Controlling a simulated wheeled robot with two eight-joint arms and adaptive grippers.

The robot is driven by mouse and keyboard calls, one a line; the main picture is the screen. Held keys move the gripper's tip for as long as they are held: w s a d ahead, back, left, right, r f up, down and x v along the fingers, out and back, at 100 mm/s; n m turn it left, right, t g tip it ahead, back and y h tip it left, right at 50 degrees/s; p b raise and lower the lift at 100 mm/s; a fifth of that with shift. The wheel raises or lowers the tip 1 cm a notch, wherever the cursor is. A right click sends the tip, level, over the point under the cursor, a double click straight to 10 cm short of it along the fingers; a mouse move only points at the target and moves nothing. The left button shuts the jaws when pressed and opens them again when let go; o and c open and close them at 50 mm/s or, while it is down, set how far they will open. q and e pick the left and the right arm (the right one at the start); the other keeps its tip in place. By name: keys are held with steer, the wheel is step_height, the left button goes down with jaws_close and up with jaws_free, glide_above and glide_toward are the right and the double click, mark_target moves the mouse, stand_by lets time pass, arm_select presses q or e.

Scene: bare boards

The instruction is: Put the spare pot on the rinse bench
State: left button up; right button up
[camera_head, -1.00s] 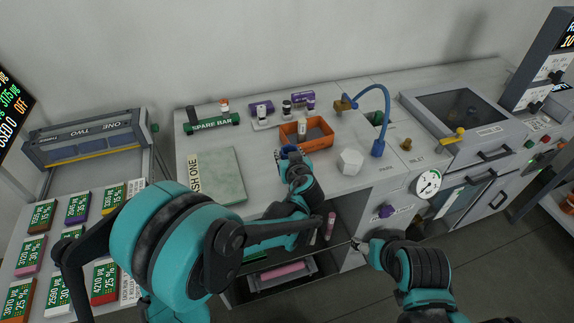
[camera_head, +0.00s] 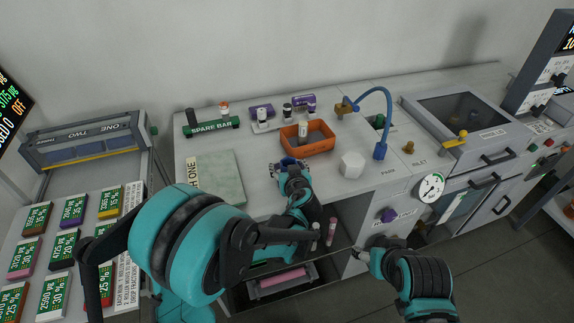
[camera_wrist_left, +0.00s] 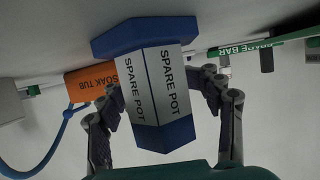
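The spare pot (camera_wrist_left: 158,85), blue with white "SPARE POT" labels, stands between the fingers of my left gripper (camera_wrist_left: 160,85) in the left wrist view, which looks upside down. Its wide blue base appears to rest on the grey bench top. In the head view only a little blue of the pot (camera_head: 290,162) shows at my left gripper (camera_head: 289,166), near the bench's front edge. The fingers are spread around the pot, with a slight gap on at least one side. The pale grey bench (camera_head: 325,178) has no readable name. My right gripper (camera_head: 362,252) is low in front of the bench; its opening is unclear.
An orange soak tub (camera_head: 308,145) stands just behind the pot. A white hexagonal block (camera_head: 351,164) is to the right and a greenish slab (camera_head: 215,178) to the left.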

arm_select(q)
steer(key=shift+r, duration=0.2)
steer(key=p+v, duration=0.3)
steer(key=v, duration=0.7)
steer(key=shift+s+d+r, duration=0.15)
steer(key=shift+s+r, duration=0.05)
steer(key=shift+s, duration=0.1)
steer(key=shift+s+r, duration=0.15)
steer(key=shift+s, duration=0.45)
steer(key=shift+g, duration=0.9)
steer(key=a, duration=0.1)
steer(key=s+a, duration=0.1)
steer(key=a, duration=0.3)
steer(key=shift+s+r, duration=0.2)
steer(key=shift+r, duration=0.1)
steer(key=s+a+m+g+h, duration=0.1)
steer(key=s+a+g, duration=0.1)
steer(key=s+a, duration=0.3)
steer(key=s+a+r+m+g+h, duration=0.1)
steer(key=s+a, duration=0.4)
steer(key=s, duration=0.7)
steer(key=shift+s+a+m+g+h, duration=0.15)
steer(key=shift+m+g+h, duration=0.4)
steer(key=shift+h, duration=0.25)
